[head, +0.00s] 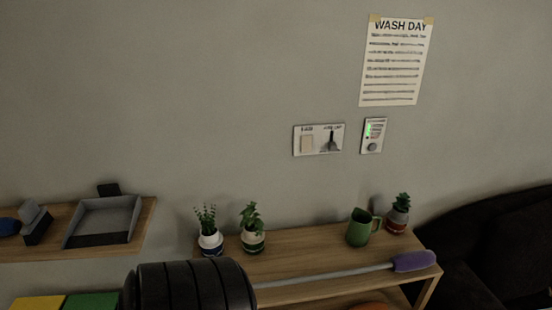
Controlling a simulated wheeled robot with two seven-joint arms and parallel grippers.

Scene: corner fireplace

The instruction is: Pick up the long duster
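The long duster lies on a wooden shelf unit in the head view, with a thin grey rod and a purple head (414,261) at the right end near the shelf's edge. The rod runs left and its left end is hidden behind a dark ribbed cylindrical part in the foreground, which looks like part of my own body. Neither of my grippers shows in this view.
The wooden shelf top (300,262) also carries two potted plants (210,240), a green mug (360,228) and a succulent pot (398,215) along its back. A wall shelf (140,228) with a grey tray (103,221) is at left. A dark sofa (490,245) stands at right.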

